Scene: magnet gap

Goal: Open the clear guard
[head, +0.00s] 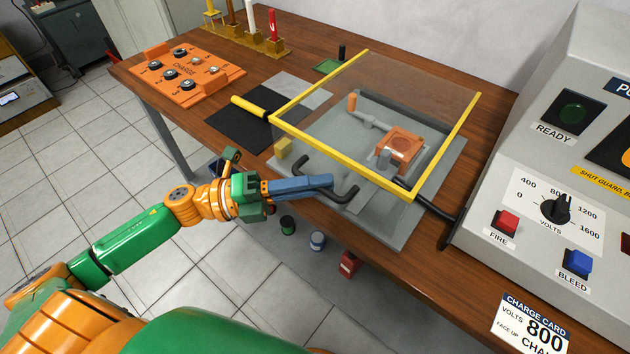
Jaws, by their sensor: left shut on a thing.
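The clear guard (375,90) is a see-through cover with yellow edges over a grey base plate (398,236) on the bench. A black bar handle (343,196) is at its front side. My left gripper (328,183) reaches in from the left and is shut on this handle; its fingers hide part of the bar. Under the guard are an orange block with a copper-coloured top (401,145) and grey fixture parts. Whether the guard is raised at all is hard to tell. My right gripper is not in view.
A grey console (560,150) with knobs and buttons stands at the right. A yellow-handled tool (249,107) is on the mat. Small cans stand below the bench's front edge.

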